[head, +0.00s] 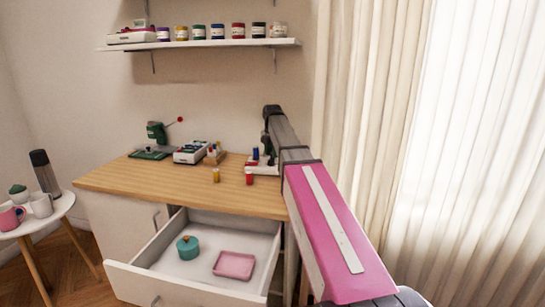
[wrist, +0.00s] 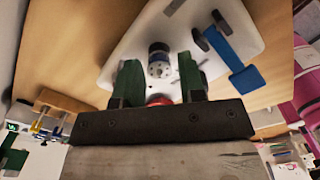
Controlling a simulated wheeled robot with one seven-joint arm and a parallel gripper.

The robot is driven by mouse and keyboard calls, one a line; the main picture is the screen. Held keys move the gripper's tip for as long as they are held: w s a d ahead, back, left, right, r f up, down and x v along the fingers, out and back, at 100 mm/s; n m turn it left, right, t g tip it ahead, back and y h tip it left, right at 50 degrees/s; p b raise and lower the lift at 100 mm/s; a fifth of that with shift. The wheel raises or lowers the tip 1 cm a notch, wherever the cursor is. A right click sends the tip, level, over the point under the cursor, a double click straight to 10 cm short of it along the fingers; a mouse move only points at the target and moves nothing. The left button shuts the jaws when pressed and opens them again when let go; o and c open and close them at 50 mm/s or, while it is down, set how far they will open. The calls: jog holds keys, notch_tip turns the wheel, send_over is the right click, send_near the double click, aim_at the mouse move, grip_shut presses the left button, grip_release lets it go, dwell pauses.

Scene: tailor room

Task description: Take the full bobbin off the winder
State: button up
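The white bobbin winder (head: 258,168) stands at the right end of the wooden worktop, partly hidden by my arm in the head view. Its white base (wrist: 118,55) fills the upper middle of the wrist view, with a blue part (wrist: 235,50) on the right. A silver bobbin with dark blue winding (wrist: 159,68) shows on the winder. My gripper (wrist: 157,61) is open, its two green fingers apart on either side of the bobbin in the picture. I cannot tell whether they reach its depth. No contact shows.
A red spool (head: 249,179) and a yellow spool (head: 216,175) stand near the worktop's front edge. An open drawer (head: 190,277) below holds a teal pot (head: 188,247) and a pink tray (head: 234,264). A green machine (head: 155,137) and a white box (head: 190,153) stand further left.

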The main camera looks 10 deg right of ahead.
grip_shut()
